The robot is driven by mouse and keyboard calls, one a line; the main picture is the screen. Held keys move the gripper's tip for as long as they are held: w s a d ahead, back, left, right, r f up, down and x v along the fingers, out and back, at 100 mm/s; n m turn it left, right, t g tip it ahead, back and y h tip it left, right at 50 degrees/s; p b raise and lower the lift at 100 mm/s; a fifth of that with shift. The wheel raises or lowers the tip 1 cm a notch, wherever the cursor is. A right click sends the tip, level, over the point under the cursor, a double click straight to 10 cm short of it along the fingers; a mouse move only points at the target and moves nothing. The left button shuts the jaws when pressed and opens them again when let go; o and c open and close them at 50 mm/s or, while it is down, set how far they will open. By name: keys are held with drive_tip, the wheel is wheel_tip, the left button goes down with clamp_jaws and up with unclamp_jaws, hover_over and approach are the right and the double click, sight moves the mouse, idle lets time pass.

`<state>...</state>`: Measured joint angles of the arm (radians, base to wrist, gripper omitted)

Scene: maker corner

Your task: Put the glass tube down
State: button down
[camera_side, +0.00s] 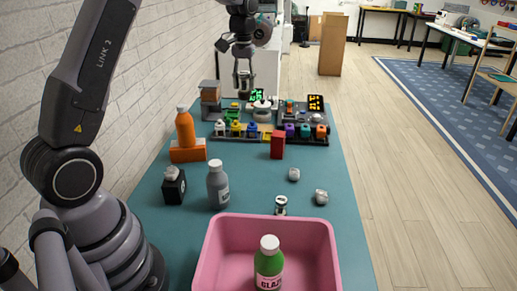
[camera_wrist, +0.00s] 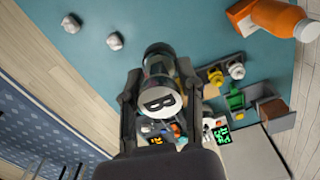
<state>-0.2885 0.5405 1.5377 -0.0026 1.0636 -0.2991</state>
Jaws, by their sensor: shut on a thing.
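My gripper (camera_side: 243,76) is raised above the far end of the teal table in the side view. In the wrist view my gripper (camera_wrist: 159,78) is shut on the glass tube (camera_wrist: 157,68), with one finger on each side of it. The tube is a short clear cylinder with a dark band at its far end and a pale end marked "B" toward the camera. In the side view the tube is too small between the fingers to make out clearly.
A pink crate (camera_side: 211,250) holds a green bottle (camera_side: 268,268). Racked pots (camera_side: 305,131) fill the far end; mid-table has free room.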

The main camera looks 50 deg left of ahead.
drive_tip(key=w, duration=0.3)
approach(278, 133)
drive_tip(key=shift+s+d+f, duration=0.15)
drive_tip(key=shift+s, duration=0.25)
drive_tip(key=shift+s+d+f, duration=0.1)
drive_tip(key=shift+s+d, duration=0.05)
drive_tip(key=shift+s, duration=0.2)
drive_tip(key=shift+w+a+f, duration=0.15)
drive_tip(key=shift+w+f, duration=0.3)
drive_tip(key=shift+w, duration=0.1)
drive_tip(key=shift+w+f, duration=0.15)
drive_tip(key=shift+f, duration=1.65)
drive_tip(key=shift+f, duration=0.15)
